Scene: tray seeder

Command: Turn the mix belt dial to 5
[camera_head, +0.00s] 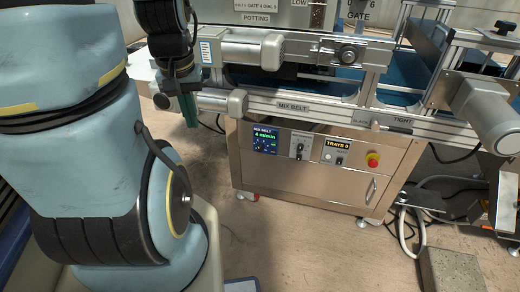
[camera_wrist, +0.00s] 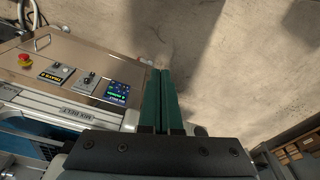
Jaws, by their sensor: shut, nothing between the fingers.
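The mix belt panel (camera_head: 265,141) is a dark blue display on the front of the steel cabinet, reading "4 m/min" with small marks below. A metal plate with a black knob (camera_head: 300,148) sits just right of it. The marks around the knob are too small to read. In the wrist view the display (camera_wrist: 117,94) and the knob (camera_wrist: 88,80) lie left of the fingers. My gripper (camera_head: 189,109) has green fingers, is shut and empty, and hangs left of the cabinet, apart from the panel. Its fingers (camera_wrist: 160,71) also show in the wrist view.
A "TRAYS 0" panel (camera_head: 337,149) and a red emergency stop button (camera_head: 373,159) are further right on the cabinet. Open floor (camera_head: 300,240) lies before the cabinet.

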